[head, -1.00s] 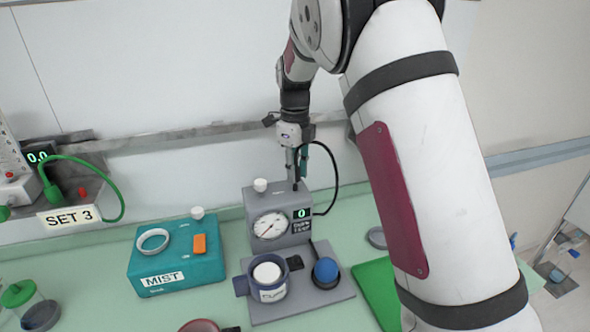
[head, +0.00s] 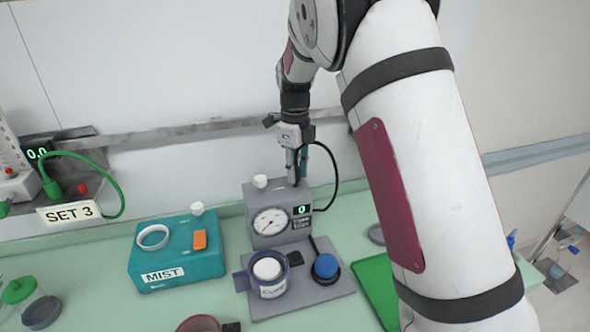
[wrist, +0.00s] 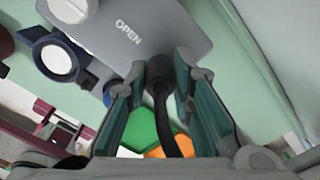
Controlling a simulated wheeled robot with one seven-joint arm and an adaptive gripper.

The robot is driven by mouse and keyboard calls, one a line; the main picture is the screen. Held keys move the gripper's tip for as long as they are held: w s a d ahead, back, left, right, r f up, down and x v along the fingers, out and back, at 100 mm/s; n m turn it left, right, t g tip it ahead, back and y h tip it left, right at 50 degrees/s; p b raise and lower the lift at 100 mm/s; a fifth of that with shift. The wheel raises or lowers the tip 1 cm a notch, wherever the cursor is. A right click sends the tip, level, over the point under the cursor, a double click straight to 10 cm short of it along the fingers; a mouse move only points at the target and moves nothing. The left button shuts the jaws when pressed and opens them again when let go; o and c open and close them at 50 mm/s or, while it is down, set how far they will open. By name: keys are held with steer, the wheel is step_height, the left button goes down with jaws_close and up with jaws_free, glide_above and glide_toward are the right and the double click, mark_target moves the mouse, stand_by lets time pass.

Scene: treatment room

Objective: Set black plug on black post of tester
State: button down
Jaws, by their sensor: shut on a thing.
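The tester (head: 270,196) is a grey box with a round dial, a green-lit display and a grey base plate. Its top, marked OPEN, fills the upper middle of the wrist view (wrist: 165,30). My gripper (head: 295,180) points down at the right end of the tester's top. Its teal fingers (wrist: 160,85) are shut on the black plug (wrist: 158,72), whose black cable runs back between them. In the head view the cable (head: 337,180) loops down to the tester's right side. The black post is hidden behind the plug and fingers, so I cannot tell whether the plug is seated.
A white knob (head: 260,181) stands on the tester's top left. A blue cup (head: 268,281) and a blue ball (head: 326,266) sit on its base plate. A teal MIST box (head: 176,258) is to the left, a green tray (head: 375,285) to the right. The wall is close behind.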

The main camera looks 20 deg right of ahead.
steer(key=shift+f, duration=0.9)
stand_by(0.8)
steer(key=c, duration=1.3)
jaws_free()
steer(key=shift+r, duration=0.15)
steer(key=shift+r+p, duration=0.55)
steer(key=shift+r, duration=2.85)
